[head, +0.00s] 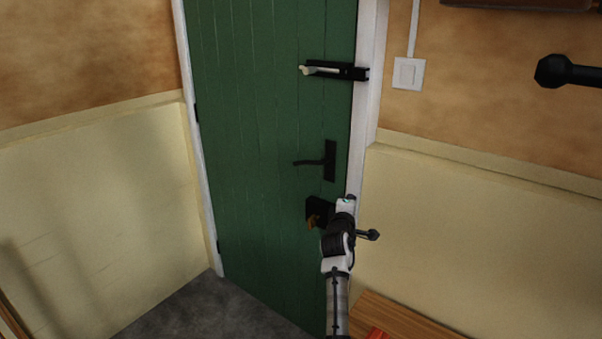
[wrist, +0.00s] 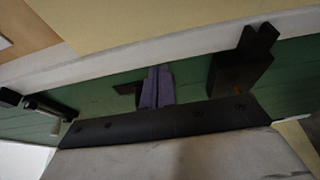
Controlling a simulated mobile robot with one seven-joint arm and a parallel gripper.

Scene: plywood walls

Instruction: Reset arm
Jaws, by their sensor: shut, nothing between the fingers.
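My arm (head: 337,265) reaches up in front of the green door (head: 265,120) near its right edge in the head view. My gripper (wrist: 158,67) shows in the wrist view as two purplish fingers side by side, shut and empty. Its fingertips overlap a black door fitting behind; I cannot tell how far apart they are. On the door are a bolt (head: 335,70) with a pale knob, a black lever handle (head: 318,162) and, lower, a black lock (head: 318,210) with a brass-coloured piece. My arm partly hides the lock. The door looks closed.
A white light switch (head: 408,73) is on the wall right of the door frame. A black rod with a knobbed end (head: 553,71) juts in at the right. A wooden surface (head: 385,315) with something red lies at the lower right. Grey floor (head: 215,310) shows left of my arm.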

